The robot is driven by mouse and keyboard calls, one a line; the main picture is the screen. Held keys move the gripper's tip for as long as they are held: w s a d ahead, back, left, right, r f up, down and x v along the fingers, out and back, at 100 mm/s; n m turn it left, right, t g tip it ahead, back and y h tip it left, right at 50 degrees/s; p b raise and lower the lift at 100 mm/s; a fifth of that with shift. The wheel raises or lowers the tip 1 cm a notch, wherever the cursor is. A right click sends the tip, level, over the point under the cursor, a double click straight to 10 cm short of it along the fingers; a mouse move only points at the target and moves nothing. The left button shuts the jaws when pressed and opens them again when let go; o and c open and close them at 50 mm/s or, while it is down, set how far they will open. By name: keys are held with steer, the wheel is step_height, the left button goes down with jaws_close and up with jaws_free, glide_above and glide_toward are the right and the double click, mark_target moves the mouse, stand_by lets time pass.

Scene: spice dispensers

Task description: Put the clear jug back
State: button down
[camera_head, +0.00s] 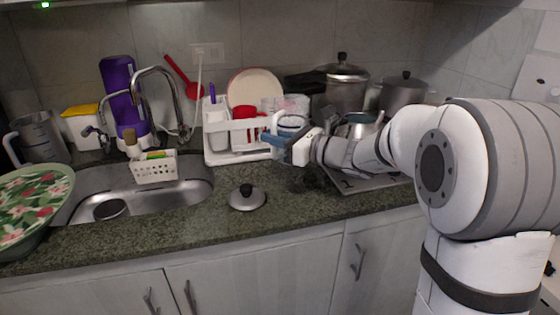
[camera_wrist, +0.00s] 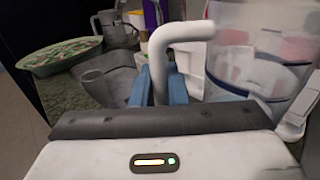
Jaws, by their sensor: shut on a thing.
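The clear jug (camera_wrist: 240,45) fills the right of the wrist view, with a white handle that curves out to the left. My gripper (camera_wrist: 160,80) has its blue fingers shut on this handle. In the head view the jug (camera_head: 291,122) is small and partly hidden by my gripper (camera_head: 275,140), in front of the dish rack. I cannot tell whether its base touches anything. A second, greyish see-through jug (camera_head: 38,135) stands at the far left of the counter.
A white dish rack (camera_head: 240,152) with a red cup and plate stands behind my gripper. The sink (camera_head: 185,198) lies left, with a faucet (camera_head: 165,85). A pot lid (camera_head: 247,198) rests on the front counter. Metal pots (camera_head: 343,90) stand at back right.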

mark_target(275, 157)
steer(key=shift+f+b, duration=0.45)
steer(key=shift+f, duration=2.25)
steer(key=c, duration=1.4)
jaws_free()
steer(key=shift+c, duration=0.2)
